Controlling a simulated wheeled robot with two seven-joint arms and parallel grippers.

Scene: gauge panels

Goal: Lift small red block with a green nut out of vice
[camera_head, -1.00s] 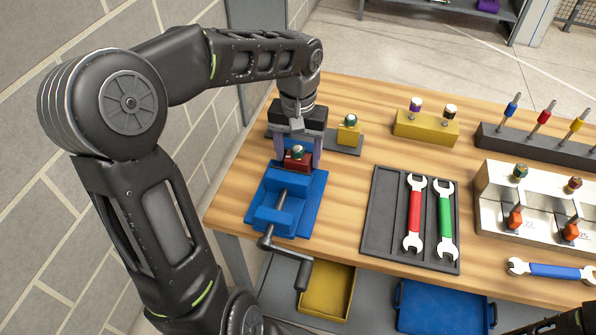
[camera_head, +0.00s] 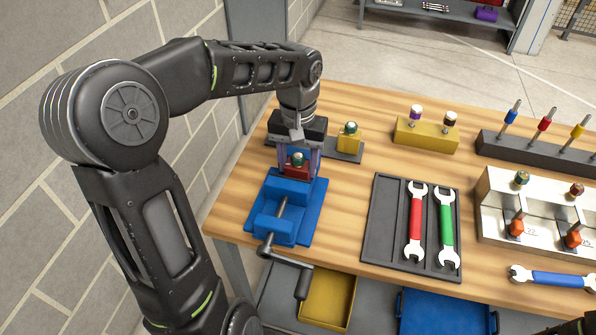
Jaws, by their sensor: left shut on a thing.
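The small red block (camera_head: 297,169) with a green nut (camera_head: 298,158) on top is at the far end of the blue vice (camera_head: 303,213), at the left of the table. My left gripper (camera_head: 299,163) points down over it and is shut on the block, one finger on each side. The block's lower part is hidden behind the front of the vice, so I cannot tell whether it is clear of the jaws. The vice's dark crank handle (camera_head: 303,283) hangs over the table's front edge.
A yellow block with a green nut (camera_head: 349,138) stands on a grey base (camera_head: 345,157) just right of my left gripper. A dark tray (camera_head: 386,227) holds red and green wrenches. A yellow stand (camera_head: 427,134), a screwdriver rack (camera_head: 507,147) and a metal gauge panel (camera_head: 500,229) stand further right.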

